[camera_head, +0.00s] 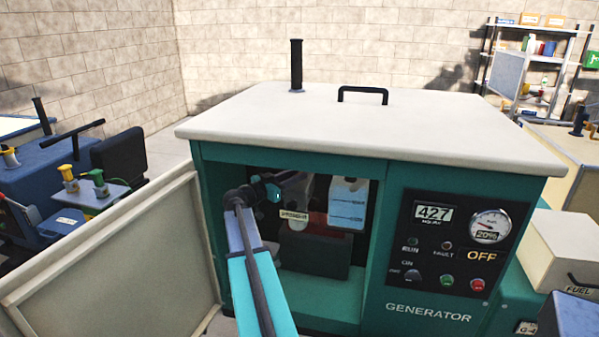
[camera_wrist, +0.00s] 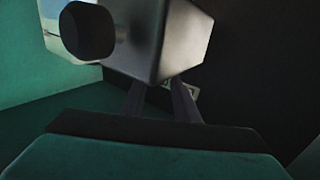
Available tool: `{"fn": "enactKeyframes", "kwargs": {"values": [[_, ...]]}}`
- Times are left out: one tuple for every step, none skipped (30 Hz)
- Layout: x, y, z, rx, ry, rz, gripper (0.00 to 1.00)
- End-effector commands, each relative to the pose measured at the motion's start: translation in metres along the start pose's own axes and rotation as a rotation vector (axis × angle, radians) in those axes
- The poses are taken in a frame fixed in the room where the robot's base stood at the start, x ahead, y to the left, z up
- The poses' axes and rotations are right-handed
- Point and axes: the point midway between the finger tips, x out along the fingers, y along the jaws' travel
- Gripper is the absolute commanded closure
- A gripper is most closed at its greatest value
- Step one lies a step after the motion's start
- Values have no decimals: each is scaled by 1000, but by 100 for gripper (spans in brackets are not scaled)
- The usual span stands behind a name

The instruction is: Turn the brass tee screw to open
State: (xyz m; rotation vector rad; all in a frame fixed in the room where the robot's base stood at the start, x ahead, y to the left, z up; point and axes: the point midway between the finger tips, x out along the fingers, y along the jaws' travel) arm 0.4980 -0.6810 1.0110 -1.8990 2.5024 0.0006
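I cannot make out the brass tee screw in either view. My arm reaches into the open bay of the teal generator (camera_head: 345,288) in the head view, and its fingers are too small to tell there. In the wrist view the two dark fingers of my gripper (camera_wrist: 158,88) stand apart, with no object clearly held between them. Their tips lie under a grey metal block (camera_wrist: 165,40) with a round black knob (camera_wrist: 88,30) on its left. The block hides part of the space beyond the tips, and the light there is dim.
The open door panel (camera_head: 105,260) stands to the left of the bay. The control panel (camera_head: 455,245) is on the right and reads OFF. The bay floor (camera_head: 310,285) is clear.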

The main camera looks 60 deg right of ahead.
Motion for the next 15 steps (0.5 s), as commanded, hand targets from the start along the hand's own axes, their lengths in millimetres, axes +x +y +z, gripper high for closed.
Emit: {"fn": "enactKeyframes", "kwargs": {"values": [[7,-1,-1,-1,0,1,72],[10,-1,-1,-1,0,1,72],[14,-1,-1,-1,0,1,72],[16,-1,-1,-1,0,1,72],[18,-1,-1,0,0,1,72],[21,-1,-1,0,0,0,72],[22,-1,-1,0,0,0,72],[23,-1,-1,0,0,0,72],[24,-1,0,0,0,-1,72],[25,-1,0,0,0,-1,72],[25,-1,0,0,0,-1,72],[25,-1,0,0,0,-2,72],[25,-1,0,0,0,-2,72],[25,-1,0,0,0,-2,72],[25,-1,0,0,0,-2,72]]}}
